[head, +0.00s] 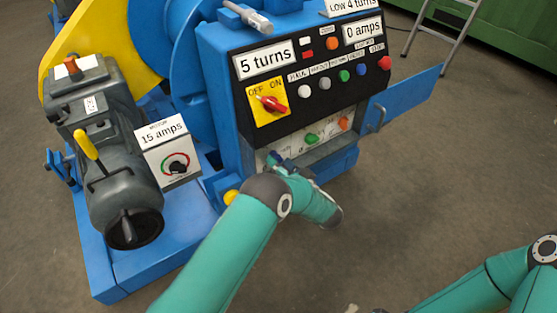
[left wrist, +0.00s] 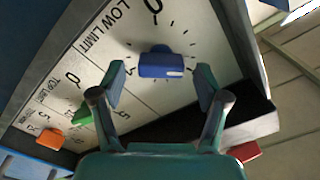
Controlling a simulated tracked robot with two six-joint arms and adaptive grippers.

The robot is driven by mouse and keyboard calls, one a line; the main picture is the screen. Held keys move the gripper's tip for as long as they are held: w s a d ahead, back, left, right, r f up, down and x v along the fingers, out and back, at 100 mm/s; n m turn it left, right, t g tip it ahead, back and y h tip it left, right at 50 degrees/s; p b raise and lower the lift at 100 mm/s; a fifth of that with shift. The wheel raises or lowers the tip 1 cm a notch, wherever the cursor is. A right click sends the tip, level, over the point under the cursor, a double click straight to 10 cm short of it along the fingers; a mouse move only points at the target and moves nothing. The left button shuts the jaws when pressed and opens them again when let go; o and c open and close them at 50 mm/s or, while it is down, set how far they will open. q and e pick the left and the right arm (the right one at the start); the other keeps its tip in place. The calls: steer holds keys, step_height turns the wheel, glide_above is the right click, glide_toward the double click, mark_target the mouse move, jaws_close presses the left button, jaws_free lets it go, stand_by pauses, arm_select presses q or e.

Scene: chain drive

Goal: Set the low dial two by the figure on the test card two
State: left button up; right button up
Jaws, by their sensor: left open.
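The low dial is a blue bar knob (left wrist: 161,65) on a white face lettered LOW LIMIT, with ticks around it, in the left wrist view. The bar lies level in that picture, with a pale mark near its right end. My left gripper (left wrist: 161,82) is open, one finger on each side of the knob and clear of it sideways. In the head view the left gripper (head: 276,160) is at the lower panel and largely hides this dial. A card reading "Low 4 turns" (head: 353,6) is cut by the top edge. My right gripper is out of view.
A green knob (head: 312,139) and an orange knob (head: 344,124) sit beside the dial on the white panel. Above are several buttons and a red OFF/ON switch (head: 272,104). Signs read "5 turns" (head: 265,60) and "0 amps" (head: 362,31). An open blue door (head: 405,95) juts right.

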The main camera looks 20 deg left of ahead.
arm_select(q)
steer(key=v, duration=1)
steer(key=shift+s, duration=0.1)
